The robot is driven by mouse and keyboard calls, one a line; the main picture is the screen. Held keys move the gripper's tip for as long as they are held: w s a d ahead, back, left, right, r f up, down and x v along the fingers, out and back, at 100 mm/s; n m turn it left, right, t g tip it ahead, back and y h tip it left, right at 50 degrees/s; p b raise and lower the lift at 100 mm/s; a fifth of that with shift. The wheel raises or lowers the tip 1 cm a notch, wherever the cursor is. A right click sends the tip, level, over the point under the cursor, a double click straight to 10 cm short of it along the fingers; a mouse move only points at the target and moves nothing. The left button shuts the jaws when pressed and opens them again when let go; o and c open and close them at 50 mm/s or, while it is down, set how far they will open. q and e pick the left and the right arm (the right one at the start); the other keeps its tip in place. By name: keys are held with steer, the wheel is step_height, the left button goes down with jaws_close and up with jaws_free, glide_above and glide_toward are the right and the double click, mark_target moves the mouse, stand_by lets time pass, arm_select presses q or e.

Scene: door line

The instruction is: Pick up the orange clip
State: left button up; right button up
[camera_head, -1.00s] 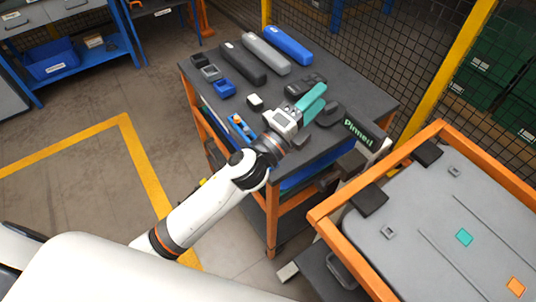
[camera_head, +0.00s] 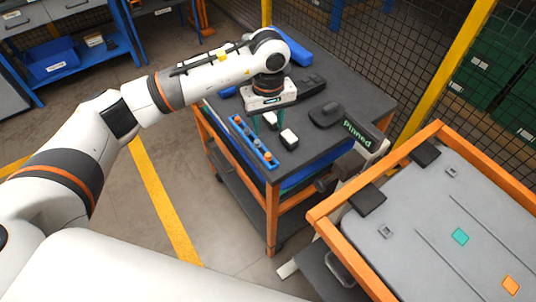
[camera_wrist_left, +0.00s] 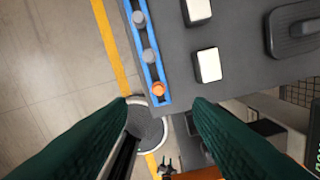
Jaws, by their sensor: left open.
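The orange clip (camera_head: 268,157) sits at the near end of a blue rail (camera_head: 248,137) on the dark cart top. In the left wrist view the orange clip (camera_wrist_left: 158,89) shows as a round orange piece at the rail's end, with grey clips (camera_wrist_left: 149,56) further along. My left gripper (camera_head: 267,126) points down over the cart, beside the rail and short of its near end. In the wrist view its green fingers (camera_wrist_left: 167,103) are spread apart and empty, with the orange clip just past the gap between their tips. My right gripper is not in view.
White-topped blocks (camera_head: 289,138) stand right of the rail, with a dark tray-like piece (camera_head: 326,114) further right. A sign reading "Pinned" (camera_head: 358,133) stands at the cart's right edge. An orange-framed grey panel (camera_head: 455,220) fills the right foreground.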

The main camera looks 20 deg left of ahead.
arm_select(q)
steer(key=p, duration=0.2)
glide_above(268, 154)
steer(key=f, duration=0.5)
steer(key=shift+w+a, duration=0.1)
steer(key=shift+w, duration=0.15)
steer(key=f+p, duration=0.2)
steer(key=f, duration=0.2)
steer(key=shift+s+f+p, duration=0.35)
steer(key=shift+f+p, duration=0.05)
steer(key=shift+f, duration=0.4)
steer(key=shift+c, duration=0.5)
jaws_close()
